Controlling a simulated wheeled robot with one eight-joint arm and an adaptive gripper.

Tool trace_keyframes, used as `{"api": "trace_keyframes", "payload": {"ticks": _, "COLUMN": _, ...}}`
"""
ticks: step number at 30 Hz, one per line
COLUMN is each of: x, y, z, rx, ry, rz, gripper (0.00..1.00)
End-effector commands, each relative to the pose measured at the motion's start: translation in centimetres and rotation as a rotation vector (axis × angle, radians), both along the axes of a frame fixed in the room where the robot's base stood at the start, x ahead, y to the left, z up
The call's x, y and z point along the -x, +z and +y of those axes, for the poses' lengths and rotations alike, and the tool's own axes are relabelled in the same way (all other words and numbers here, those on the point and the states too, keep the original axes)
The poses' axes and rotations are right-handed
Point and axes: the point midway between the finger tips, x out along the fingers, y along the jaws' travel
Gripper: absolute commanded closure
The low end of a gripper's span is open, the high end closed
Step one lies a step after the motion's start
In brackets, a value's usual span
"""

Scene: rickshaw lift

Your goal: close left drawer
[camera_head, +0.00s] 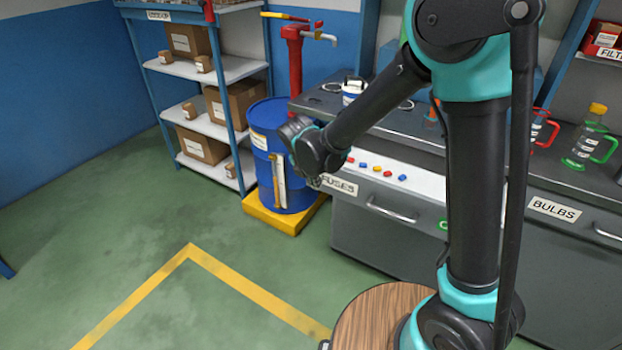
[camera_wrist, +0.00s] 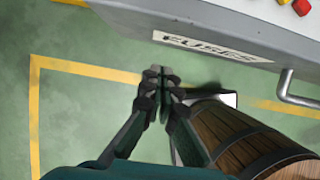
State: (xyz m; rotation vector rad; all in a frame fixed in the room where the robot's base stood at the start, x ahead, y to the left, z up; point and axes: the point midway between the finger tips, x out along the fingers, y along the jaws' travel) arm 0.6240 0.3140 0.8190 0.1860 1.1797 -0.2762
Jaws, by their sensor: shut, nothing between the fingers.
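In the wrist view the FUSES label (camera_wrist: 204,46) is at the top and the handle (camera_wrist: 290,95) at the right. In the head view my wrist hides most of the gripper, left of the label.
A blue drum (camera_head: 263,118) on a yellow base (camera_head: 257,217) stands beside the bench's left end. A shelf (camera_head: 225,128) with cartons is behind. The BULBS drawer (camera_head: 560,245) is on the right. Green floor (camera_head: 120,230) with a yellow line is clear at the left.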

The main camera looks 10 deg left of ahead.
Motion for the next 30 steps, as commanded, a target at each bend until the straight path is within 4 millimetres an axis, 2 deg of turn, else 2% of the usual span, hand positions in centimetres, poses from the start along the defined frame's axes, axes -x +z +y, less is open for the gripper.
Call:
{"api": "trace_keyframes", "payload": {"ticks": 3, "x": -1.5, "y": 0.0, "z": -0.6, "rx": 0.0, "ry": -0.003, "rz": 0.0, "gripper": 1.0}}
{"api": "trace_keyframes", "payload": {"ticks": 7, "x": -2.4, "y": 0.1, "z": -0.8, "rx": -0.001, "ry": -0.002, "rz": 0.0, "gripper": 1.0}}
{"api": "trace_keyframes", "payload": {"ticks": 23, "x": -3.0, "y": 0.1, "z": -1.0, "rx": 0.0, "ry": -0.001, "rz": 0.0, "gripper": 1.0}}
{"api": "trace_keyframes", "payload": {"ticks": 26, "x": -4.0, "y": 0.1, "z": -1.4, "rx": 0.0, "ry": -0.003, "rz": 0.0, "gripper": 1.0}}
{"api": "trace_keyframes", "payload": {"ticks": 30, "x": -6.6, "y": 0.0, "z": -2.3, "rx": -0.001, "ry": -0.006, "rz": 0.001, "gripper": 1.0}}
